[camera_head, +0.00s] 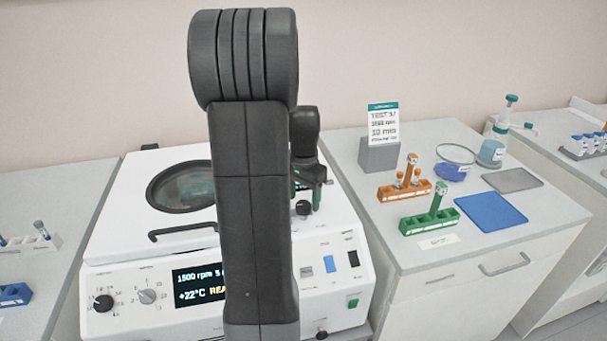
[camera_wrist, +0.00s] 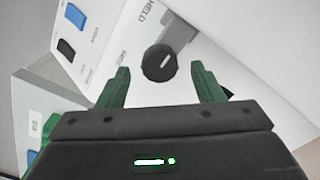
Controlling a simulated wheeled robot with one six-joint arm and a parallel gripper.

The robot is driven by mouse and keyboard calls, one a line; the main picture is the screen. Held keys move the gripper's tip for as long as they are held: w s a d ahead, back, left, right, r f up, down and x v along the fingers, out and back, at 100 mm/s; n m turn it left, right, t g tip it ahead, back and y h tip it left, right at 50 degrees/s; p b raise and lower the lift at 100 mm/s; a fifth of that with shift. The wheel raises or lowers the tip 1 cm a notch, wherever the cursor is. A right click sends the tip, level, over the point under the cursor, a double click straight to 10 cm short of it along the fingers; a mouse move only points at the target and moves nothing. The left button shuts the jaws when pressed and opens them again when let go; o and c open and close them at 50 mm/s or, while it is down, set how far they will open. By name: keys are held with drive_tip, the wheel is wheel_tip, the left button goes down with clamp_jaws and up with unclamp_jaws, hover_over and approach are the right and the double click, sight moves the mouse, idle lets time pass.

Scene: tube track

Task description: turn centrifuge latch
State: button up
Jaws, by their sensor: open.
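The centrifuge (camera_head: 130,235) is a white machine with a dark-rimmed round window in its lid and a lit display on its front. Its latch is a round black knob (camera_wrist: 160,63) with a white mark, on the white top beside a grey bar and printed lettering. The knob also shows in the head view (camera_head: 303,208), below my gripper. My gripper (camera_wrist: 161,84) has two green fingers, spread apart. In the wrist view the knob appears between and just beyond the fingertips, with nothing held. My arm hides part of the centrifuge lid and display.
A bent black lid handle (camera_head: 183,231) lies left of my arm. Blue and black switches (camera_wrist: 75,15) are on the front panel. On the right bench stand an orange rack (camera_head: 412,190), a green rack (camera_head: 428,221) and a blue mat (camera_head: 490,211).

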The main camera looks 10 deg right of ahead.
sight(304, 204)
wheel_tip(304, 204, up, 12)
idle(0.3)
drive_tip(key=shift+f, duration=0.2)
wheel_tip(304, 204, down, 14)
drive_tip(key=shift+r, duration=0.15)
idle(0.4)
drive_tip(key=shift+r, duration=0.1)
